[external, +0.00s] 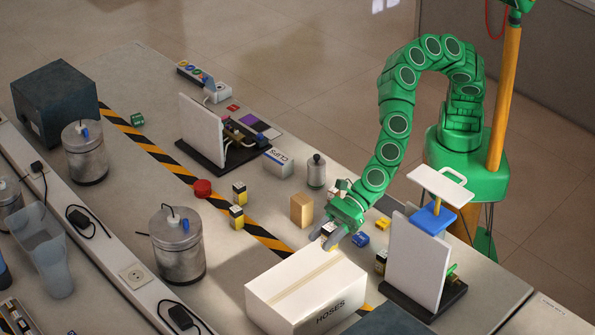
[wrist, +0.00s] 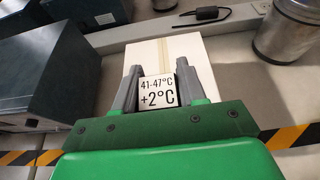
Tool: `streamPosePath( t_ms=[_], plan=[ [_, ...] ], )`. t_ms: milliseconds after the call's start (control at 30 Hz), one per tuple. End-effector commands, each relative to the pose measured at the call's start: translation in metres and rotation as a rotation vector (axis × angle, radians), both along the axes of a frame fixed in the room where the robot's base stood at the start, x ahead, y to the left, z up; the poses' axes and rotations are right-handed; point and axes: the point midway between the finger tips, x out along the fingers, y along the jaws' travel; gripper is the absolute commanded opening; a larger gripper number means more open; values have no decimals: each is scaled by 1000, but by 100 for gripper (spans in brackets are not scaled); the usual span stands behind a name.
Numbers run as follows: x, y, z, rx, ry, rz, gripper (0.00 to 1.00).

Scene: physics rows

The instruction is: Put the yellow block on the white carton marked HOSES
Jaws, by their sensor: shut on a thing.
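The white carton marked HOSES (external: 308,291) stands on the bench with a tan tape strip along its closed top. Its top also shows in the wrist view (wrist: 196,48), beyond my fingers. My gripper (external: 334,238) is at the carton's far edge, fingers pointing down. In the wrist view my gripper (wrist: 157,88) is shut on a small block (wrist: 159,92), whose white face reads "41-47°C +2°C". Some yellow shows at the fingers in the external view, so I take it as the yellow block. Whether it touches the carton is hidden.
Similar yellow, black and white blocks (external: 237,217) stand left of my gripper. An upright white panel (external: 418,259) stands close right of the carton. A metal canister (external: 177,246) stands left.

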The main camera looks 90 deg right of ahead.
Motion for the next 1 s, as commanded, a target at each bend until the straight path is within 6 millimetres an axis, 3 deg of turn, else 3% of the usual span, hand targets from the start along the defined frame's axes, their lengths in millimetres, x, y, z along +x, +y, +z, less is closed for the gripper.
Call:
streamPosePath(
  t_ms=[100, 533, 733, 1000],
  plan=[
    [5, 7, -12, -4, -1, 1, 8],
    [15, 19, -29, -2, -3, -1, 8],
    [15, 19, -55, -4, -2, 0, 8],
    [15, 19, -59, 0, -2, -1, 8]
  ],
)
